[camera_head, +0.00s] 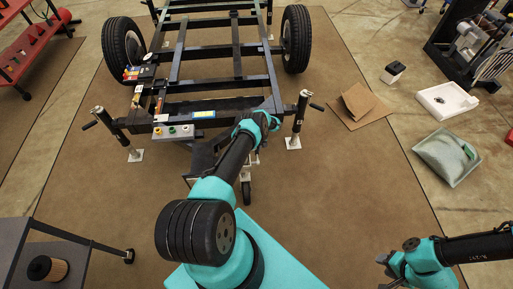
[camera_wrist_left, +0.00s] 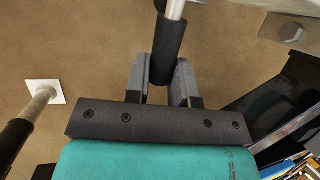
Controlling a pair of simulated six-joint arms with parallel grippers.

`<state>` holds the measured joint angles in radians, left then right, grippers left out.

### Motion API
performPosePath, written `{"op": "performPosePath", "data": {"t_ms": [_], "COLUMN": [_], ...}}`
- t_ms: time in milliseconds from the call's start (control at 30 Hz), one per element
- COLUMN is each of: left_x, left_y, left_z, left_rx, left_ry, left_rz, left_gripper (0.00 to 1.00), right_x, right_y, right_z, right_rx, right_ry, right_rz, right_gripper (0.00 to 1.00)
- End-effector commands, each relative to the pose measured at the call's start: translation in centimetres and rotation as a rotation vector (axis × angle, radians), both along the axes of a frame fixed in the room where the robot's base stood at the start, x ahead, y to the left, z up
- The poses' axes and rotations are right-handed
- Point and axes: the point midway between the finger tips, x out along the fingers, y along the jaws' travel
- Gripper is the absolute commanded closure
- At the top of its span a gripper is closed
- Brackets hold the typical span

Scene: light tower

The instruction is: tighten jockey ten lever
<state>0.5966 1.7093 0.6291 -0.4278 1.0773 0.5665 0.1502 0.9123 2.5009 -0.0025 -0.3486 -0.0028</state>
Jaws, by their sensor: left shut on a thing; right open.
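In the left wrist view, my left gripper (camera_wrist_left: 158,88) is shut on a black handle grip (camera_wrist_left: 168,48) at the end of a silver rod. This looks like the jockey lever. In the head view my left arm reaches to the front of the trailer frame (camera_head: 235,105), and its wrist hides the lever and the fingertips. The jockey wheel (camera_head: 246,192) shows below that wrist, near the floor. My right gripper (camera_head: 384,272) is at the lower right, far from the trailer; it is open, and its fingers are only partly in view.
Two stabiliser legs (camera_head: 113,135) (camera_head: 298,122) with crank handles stand on white foot plates either side of the frame. A control box (camera_head: 172,132) with coloured buttons sits on the front. Cardboard (camera_head: 358,103), a grey-green bag (camera_head: 447,156) and a white tray (camera_head: 447,100) lie right.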

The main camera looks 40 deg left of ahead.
Motion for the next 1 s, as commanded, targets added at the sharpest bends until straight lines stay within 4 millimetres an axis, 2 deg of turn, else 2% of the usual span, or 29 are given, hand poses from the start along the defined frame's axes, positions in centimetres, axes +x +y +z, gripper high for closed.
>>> {"op": "performPosePath", "data": {"t_ms": [100, 133, 400, 767, 1000], "left_x": [-0.1, -0.1, -0.1, 0.2, 1.4], "left_y": [0.4, 0.4, 0.2, 0.1, 0.6], "left_z": [0.2, 0.2, 0.1, 0.5, 3.3], "left_rx": [0.004, 0.004, 0.002, 0.001, 0.002], "left_ry": [0.002, 0.002, 0.002, 0.001, 0.0], "left_rz": [0.002, 0.002, 0.001, 0.0, 0.0], "left_gripper": [1.0, 0.75, 0.52, 0.52, 0.52], "right_x": [0.0, 0.0, 0.0, 0.0, 0.0], "right_y": [0.0, 0.0, 0.0, 0.0, 0.0], "right_z": [0.0, 0.0, 0.0, 0.0, 0.0], "right_rx": [0.0, 0.0, 0.0, 0.0, 0.0], "right_ry": [0.0, 0.0, 0.0, 0.0, 0.0], "right_rz": [0.0, 0.0, 0.0, 0.0, 0.0], "right_gripper": [0.57, 0.57, 0.57, 0.57, 0.57]}}
